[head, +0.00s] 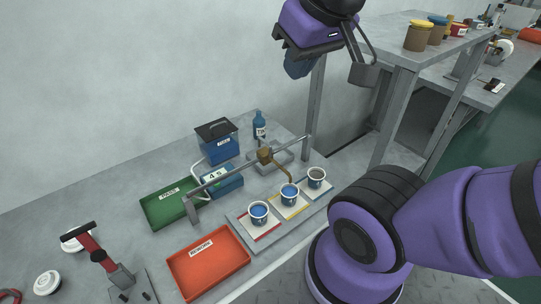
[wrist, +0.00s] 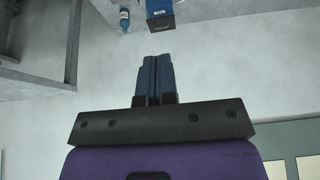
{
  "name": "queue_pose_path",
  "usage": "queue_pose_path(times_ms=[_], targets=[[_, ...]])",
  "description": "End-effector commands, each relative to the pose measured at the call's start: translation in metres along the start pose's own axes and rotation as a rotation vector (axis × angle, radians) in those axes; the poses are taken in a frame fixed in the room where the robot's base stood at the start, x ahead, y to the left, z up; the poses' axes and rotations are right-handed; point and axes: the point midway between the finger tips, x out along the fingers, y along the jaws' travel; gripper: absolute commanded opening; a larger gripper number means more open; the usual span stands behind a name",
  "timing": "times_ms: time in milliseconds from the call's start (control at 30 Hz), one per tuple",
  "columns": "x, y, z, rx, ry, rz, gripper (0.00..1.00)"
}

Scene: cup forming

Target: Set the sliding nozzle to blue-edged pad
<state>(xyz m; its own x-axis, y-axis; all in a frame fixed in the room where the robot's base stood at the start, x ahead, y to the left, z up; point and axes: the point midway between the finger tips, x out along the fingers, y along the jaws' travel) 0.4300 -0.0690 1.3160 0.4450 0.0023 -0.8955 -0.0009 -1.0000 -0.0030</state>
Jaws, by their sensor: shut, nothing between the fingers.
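The sliding nozzle is a brass-brown block (head: 265,156) on a grey rail (head: 232,178), with a bent spout ending over the middle cup (head: 289,192). That cup stands on the yellow-edged pad (head: 295,212). The blue-edged pad (head: 322,192) is to its right and bears a cup (head: 316,176) with a grey-brown inside. The red-edged pad (head: 264,233) is at left with a blue-filled cup (head: 258,211). My gripper (head: 298,70) is high above the bench, well apart from the nozzle. Its blue fingers are together and empty in the wrist view (wrist: 158,60).
A blue control box (head: 222,183) stands behind the rail, with a dark-lidded blue bin (head: 217,143) and blue bottle (head: 259,126) farther back. A green tray (head: 168,206) and orange tray (head: 208,263) are at left. A shelf post (head: 315,105) rises behind the pads.

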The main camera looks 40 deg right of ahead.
Motion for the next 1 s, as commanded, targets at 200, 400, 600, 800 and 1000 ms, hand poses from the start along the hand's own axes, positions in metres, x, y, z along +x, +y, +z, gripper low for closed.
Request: queue_pose_path(times_ms=[200,400,600,800,1000], targets=[[0.002,0.000,-0.002,0.000,-0.005,0.002,0.28],[0.019,0.004,-0.022,-0.005,-0.063,0.018,0.38],[0.055,0.014,-0.052,-0.011,-0.152,0.025,0.38],[0.097,0.030,-0.077,-0.013,-0.237,0.012,0.38],[0.144,0.050,-0.094,-0.008,-0.316,-0.023,0.38]])
